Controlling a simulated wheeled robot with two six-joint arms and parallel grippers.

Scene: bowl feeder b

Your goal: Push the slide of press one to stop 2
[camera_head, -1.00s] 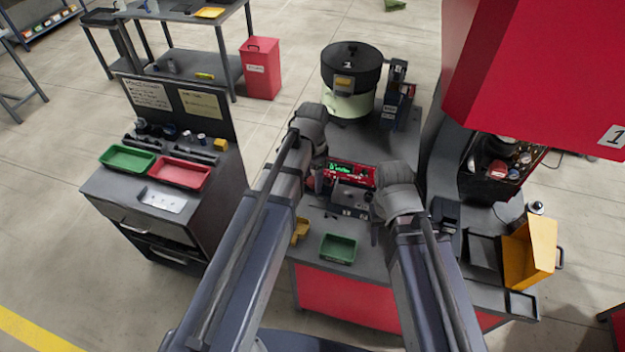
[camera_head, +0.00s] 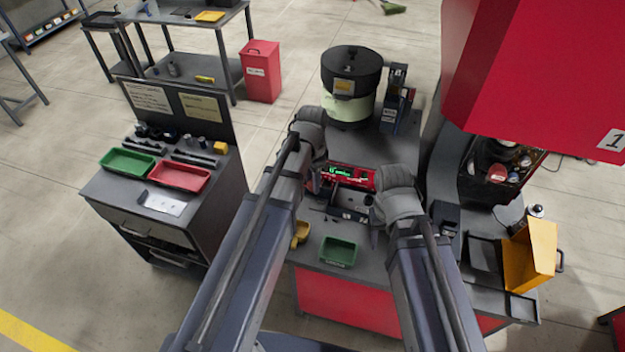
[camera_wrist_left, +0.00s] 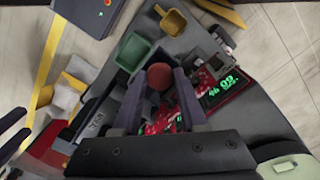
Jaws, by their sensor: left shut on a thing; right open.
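A red ball knob (camera_wrist_left: 159,77) shows between the two dark fingers of my left gripper (camera_wrist_left: 162,98) in the left wrist view; they are shut on it. The knob stands close to a red unit (camera_head: 347,176) with a lit green display, which also shows in the left wrist view (camera_wrist_left: 226,88). In the head view my left gripper (camera_head: 316,184) is mostly hidden behind its own wrist, at the unit's left end. My right gripper (camera_head: 375,216) is open at the unit's right front, its fingertips partly hidden. The slide's stop marks cannot be made out.
A bowl feeder (camera_head: 351,75) stands behind the unit. A green tray (camera_head: 338,251) and a yellow scoop-like bin (camera_head: 300,233) lie in front. A big red housing marked 1 (camera_head: 545,70) overhangs the right. A yellow bin (camera_head: 530,256) stands at the bench's right end.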

